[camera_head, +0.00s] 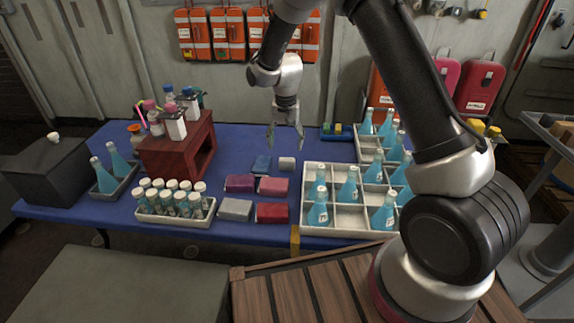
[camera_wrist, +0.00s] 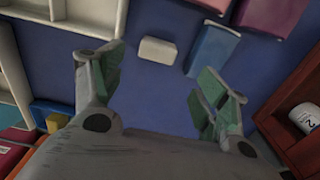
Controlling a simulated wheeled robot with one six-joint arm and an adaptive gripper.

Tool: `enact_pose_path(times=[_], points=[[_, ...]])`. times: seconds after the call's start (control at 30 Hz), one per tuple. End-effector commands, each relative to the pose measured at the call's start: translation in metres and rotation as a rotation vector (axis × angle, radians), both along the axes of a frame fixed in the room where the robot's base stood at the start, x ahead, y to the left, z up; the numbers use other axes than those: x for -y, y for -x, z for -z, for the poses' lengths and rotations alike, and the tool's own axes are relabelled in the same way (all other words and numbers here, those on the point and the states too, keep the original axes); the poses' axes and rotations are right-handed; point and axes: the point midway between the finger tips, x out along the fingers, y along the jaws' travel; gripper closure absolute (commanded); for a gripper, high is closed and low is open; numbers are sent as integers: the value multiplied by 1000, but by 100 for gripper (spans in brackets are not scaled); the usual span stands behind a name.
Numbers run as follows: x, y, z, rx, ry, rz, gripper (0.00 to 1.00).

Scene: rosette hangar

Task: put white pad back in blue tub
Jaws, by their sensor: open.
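A small white pad (camera_head: 287,163) lies on the blue tabletop, left of the divided white crate. It also shows in the wrist view (camera_wrist: 157,50). A small blue box-like thing (camera_head: 262,165) lies beside it, apart, also in the wrist view (camera_wrist: 213,51); I cannot tell whether it is the blue tub or a closed block. My gripper (camera_head: 286,147) hangs above the table, pointing down, close to the white pad in the picture. In the wrist view my gripper (camera_wrist: 158,78) is open and empty, with the pad beyond its fingertips.
Purple (camera_head: 240,183), pink, grey and red blocks lie in front of the pad. The divided white crate (camera_head: 330,233) with bottles stands right. A red-brown wooden stand (camera_head: 180,152) and a white tray of vials (camera_head: 175,219) stand left. Small coloured items (camera_head: 337,131) sit behind right.

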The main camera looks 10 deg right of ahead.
Motion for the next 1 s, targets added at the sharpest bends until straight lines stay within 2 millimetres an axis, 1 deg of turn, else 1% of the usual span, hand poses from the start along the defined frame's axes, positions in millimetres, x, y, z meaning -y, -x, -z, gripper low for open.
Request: enact_pose_path(times=[0.03, 0.17, 0.3, 0.4, 0.5, 0.7, 0.73, 0.8, 0.87, 0.93, 1.0], points=[[1, 1, 8, -4, 2, -1, 26], [1, 3, 24, -5, 2, -2, 26], [3, 7, 46, -5, 2, -3, 26], [3, 7, 60, -3, 1, -3, 26], [3, 6, 66, -2, 0, -4, 26], [3, 6, 66, -1, 1, -4, 26], [3, 6, 66, -1, 1, -4, 28], [3, 6, 66, -1, 1, -4, 40], [3, 6, 66, -1, 1, -4, 49], [3, 6, 66, -1, 1, -4, 61], [3, 6, 66, -1, 1, -4, 61]])
